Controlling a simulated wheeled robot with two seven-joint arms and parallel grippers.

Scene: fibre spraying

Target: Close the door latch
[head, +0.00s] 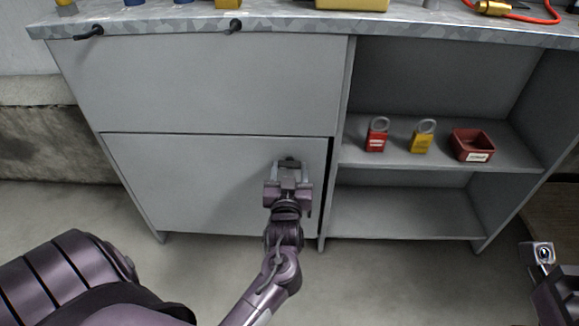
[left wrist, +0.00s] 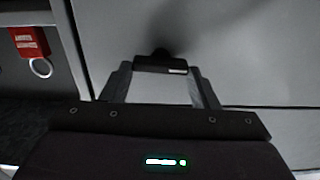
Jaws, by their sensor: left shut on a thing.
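The lower cabinet door (head: 180,180) is a flat grey panel and looks about flush with the cabinet front. Its small dark latch (head: 289,161) sits near the door's right side. My left gripper (head: 289,168) is at the latch, shut on it, and hides most of it in the head view. In the left wrist view, the dark latch (left wrist: 160,63) lies between the two fingertips.
Open shelves to the right hold a red padlock (head: 377,135), a yellow padlock (head: 422,137) and a red bin (head: 472,146). The worktop (head: 290,32) carries a red cable (head: 535,16) and other items. Two dark hooks (head: 90,32) (head: 234,26) stick out below its edge. The floor in front is clear.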

